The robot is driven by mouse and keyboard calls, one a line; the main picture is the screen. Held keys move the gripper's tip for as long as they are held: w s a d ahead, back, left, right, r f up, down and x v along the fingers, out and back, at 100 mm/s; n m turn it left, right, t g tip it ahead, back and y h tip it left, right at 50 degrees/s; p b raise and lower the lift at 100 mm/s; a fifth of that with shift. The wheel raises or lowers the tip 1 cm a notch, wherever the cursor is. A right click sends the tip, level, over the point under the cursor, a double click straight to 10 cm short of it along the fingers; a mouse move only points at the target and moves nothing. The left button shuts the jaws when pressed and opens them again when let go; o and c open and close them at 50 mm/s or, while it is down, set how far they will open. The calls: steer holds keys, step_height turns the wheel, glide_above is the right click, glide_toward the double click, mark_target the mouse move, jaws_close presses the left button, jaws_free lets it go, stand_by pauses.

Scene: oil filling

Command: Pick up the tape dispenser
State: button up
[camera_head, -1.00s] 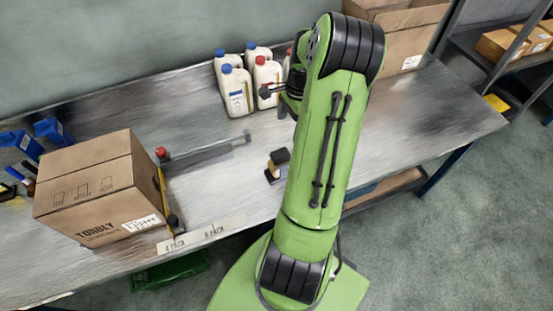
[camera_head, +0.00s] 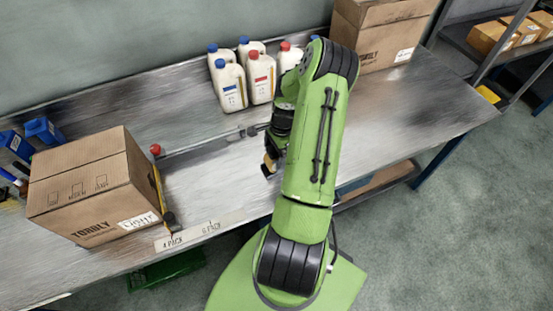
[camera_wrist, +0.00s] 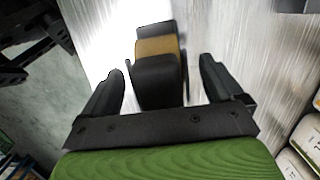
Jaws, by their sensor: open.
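The tape dispenser (camera_wrist: 158,72) is black with a tan band across it. In the wrist view it lies on the metal table between my two open fingers, with a gap on each side. In the head view only a part of the dispenser (camera_head: 268,164) shows, beside my arm; the rest is hidden behind it. My gripper (camera_wrist: 163,92) is open and empty, its fingertips close around the dispenser's near end. I cannot tell the exact height of the fingertips over the table.
Several white bottles (camera_head: 231,88) with blue and red caps stand at the back of the table. A closed carton (camera_head: 90,187) stands at the left, near a label strip (camera_head: 200,232). Another carton (camera_head: 378,35) stands at the back right. The right part of the table (camera_head: 435,98) is clear.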

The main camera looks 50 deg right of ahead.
steer(key=c, duration=1.4)
step_height(320, 180, up, 10)
steer(key=shift+r, duration=0.1)
